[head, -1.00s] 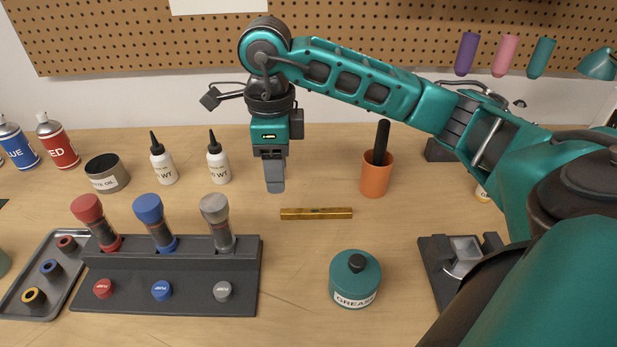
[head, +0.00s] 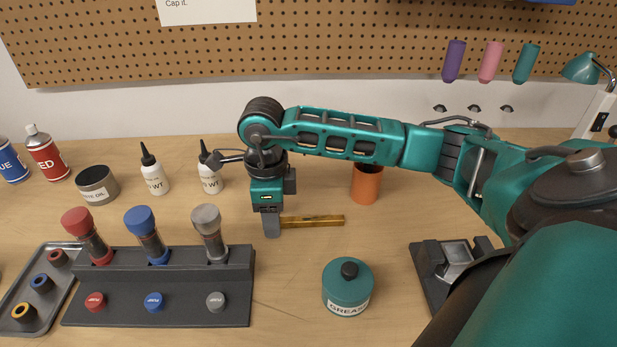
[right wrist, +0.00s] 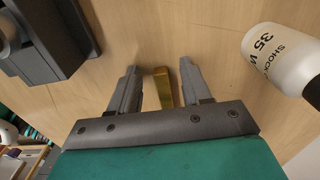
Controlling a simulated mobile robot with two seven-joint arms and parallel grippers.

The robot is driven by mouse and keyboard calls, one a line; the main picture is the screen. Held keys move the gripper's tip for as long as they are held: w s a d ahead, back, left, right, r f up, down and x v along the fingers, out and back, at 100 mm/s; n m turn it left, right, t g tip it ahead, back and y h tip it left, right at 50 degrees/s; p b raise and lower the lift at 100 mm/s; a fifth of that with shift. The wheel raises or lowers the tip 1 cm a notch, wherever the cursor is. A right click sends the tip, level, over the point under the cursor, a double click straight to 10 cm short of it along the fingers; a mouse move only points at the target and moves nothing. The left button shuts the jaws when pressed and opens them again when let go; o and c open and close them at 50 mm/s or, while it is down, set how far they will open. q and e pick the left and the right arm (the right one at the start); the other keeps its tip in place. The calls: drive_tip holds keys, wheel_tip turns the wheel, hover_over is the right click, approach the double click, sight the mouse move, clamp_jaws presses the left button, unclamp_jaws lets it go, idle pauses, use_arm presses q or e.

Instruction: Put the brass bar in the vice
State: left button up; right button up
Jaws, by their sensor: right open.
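The brass bar (head: 318,221) lies flat on the bench, left to right, near the middle of the head view. My right gripper (head: 271,232) points down at the bar's left end. In the right wrist view the open fingers of my right gripper (right wrist: 158,72) stand either side of the brass bar (right wrist: 163,90), with a gap showing. What looks like the vice (head: 430,268), a dark base with a silvery block, is at the right, partly hidden by my right arm. My left gripper is not in view.
A teal grease pot (head: 348,288) stands in front of the bar. A dark rack (head: 190,290) with capped cylinders is at the left. Dropper bottles (head: 209,176) and an orange cup (head: 366,184) stand behind. Bench between the pot and rack is clear.

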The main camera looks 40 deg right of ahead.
clamp_jaws()
drive_tip(key=shift+r, duration=0.1)
idle(0.4)
